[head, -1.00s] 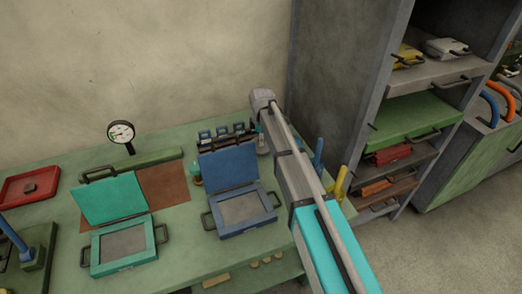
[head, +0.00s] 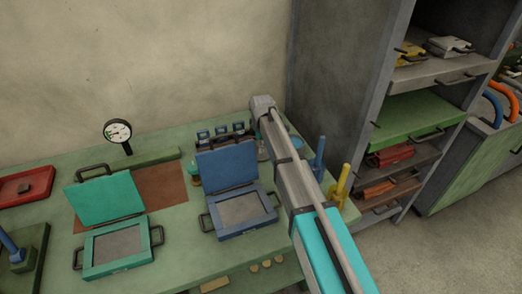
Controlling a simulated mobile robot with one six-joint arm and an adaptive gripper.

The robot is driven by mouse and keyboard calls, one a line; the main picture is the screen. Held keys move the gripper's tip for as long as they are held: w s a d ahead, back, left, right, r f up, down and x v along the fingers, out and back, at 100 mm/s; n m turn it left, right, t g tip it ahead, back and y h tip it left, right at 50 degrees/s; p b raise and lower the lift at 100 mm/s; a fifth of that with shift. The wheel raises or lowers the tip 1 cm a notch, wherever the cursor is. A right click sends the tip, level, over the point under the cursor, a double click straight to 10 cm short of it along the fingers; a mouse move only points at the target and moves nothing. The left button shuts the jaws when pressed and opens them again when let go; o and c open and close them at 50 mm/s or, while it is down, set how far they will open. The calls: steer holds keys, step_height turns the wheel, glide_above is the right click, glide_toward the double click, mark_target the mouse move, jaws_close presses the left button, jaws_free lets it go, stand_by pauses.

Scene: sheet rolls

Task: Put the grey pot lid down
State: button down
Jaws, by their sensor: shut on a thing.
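I cannot make out a grey pot lid in the head view. My arm reaches from the bottom right up over the right end of the green workbench (head: 180,238), and its far end stands near the wall. My gripper does not show; it is out of sight beyond or below the arm's end, so what it holds is hidden.
An open teal case (head: 117,250) and an open blue case (head: 241,210) stand on the bench. A gauge (head: 118,131), a red tray (head: 22,187) and blue (head: 320,158) and yellow (head: 343,183) posts stand around them. A grey shelf cabinet (head: 338,75) rises at right.

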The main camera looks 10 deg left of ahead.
steer(key=shift+f, duration=0.15)
steer(key=shift+f, duration=0.15)
steer(key=shift+c, duration=2.2)
jaws_free()
steer(key=shift+r, duration=0.2)
step_height(320, 180, up, 12)
steer(key=p, duration=1.2)
steer(key=shift+r, duration=0.15)
